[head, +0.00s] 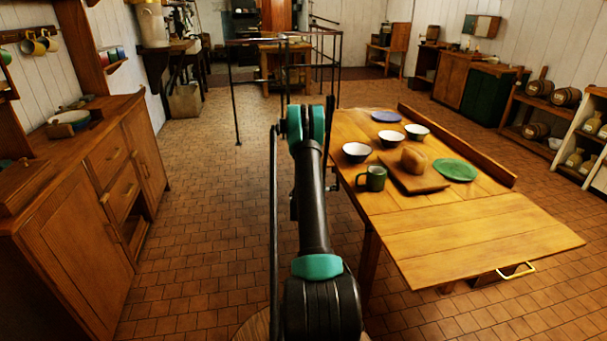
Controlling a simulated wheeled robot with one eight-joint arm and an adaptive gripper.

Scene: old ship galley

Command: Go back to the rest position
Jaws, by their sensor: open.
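My arm (313,205), dark with teal joints, rises from the bottom middle of the head view and reaches forward, left of the wooden table (480,240). My gripper cannot be made out; the arm's own links hide whatever lies behind them. No held object shows. On the table are a green mug (372,179), a loaf (413,160) on a wooden board (428,184), a green plate (455,170), a blue plate (386,117) and several white bowls (357,152).
A wooden cabinet (75,230) stands at the left, with a bowl (69,121) on top. A thin dark metal frame (234,100) stands ahead. Shelves with small barrels (535,130) line the right. Tiled floor (195,230) is clear between cabinet and arm.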

